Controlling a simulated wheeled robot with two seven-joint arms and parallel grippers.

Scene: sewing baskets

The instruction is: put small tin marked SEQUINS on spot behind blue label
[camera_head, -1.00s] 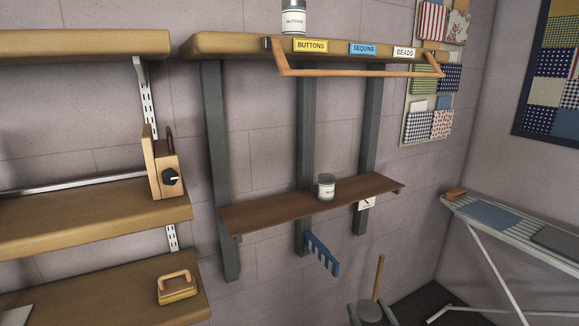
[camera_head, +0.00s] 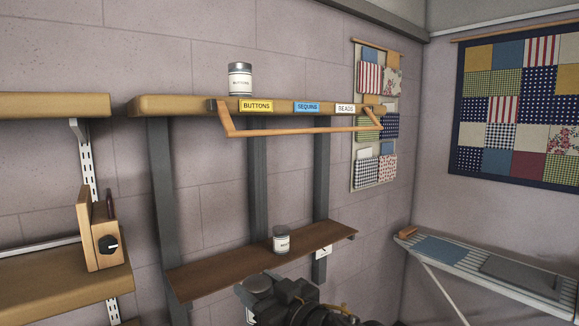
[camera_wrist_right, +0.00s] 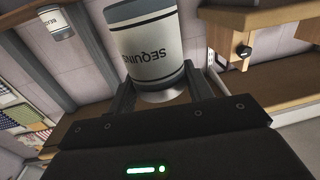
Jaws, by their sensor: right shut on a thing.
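The small tin marked SEQUINS (camera_wrist_right: 145,45) is held in my right gripper (camera_wrist_right: 155,95), its white label upside down in the right wrist view. In the head view, my right gripper (camera_head: 272,298) rises from the bottom edge, and the tin's grey lid (camera_head: 258,284) shows at its left, below and in front of the brown lower shelf. The blue SEQUINS label (camera_head: 307,107) is on the upper shelf's (camera_head: 170,104) front edge, between a yellow BUTTONS label (camera_head: 256,106) and a white BEADS label (camera_head: 345,108). No tin shows behind the blue label. My left gripper is not in view.
A BUTTONS tin (camera_head: 240,79) stands behind the yellow label. A wooden rail (camera_head: 290,132) juts out below the labels. Another tin (camera_head: 281,240) stands on the brown lower shelf (camera_head: 215,272). An ironing board (camera_head: 470,260) is at the right.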

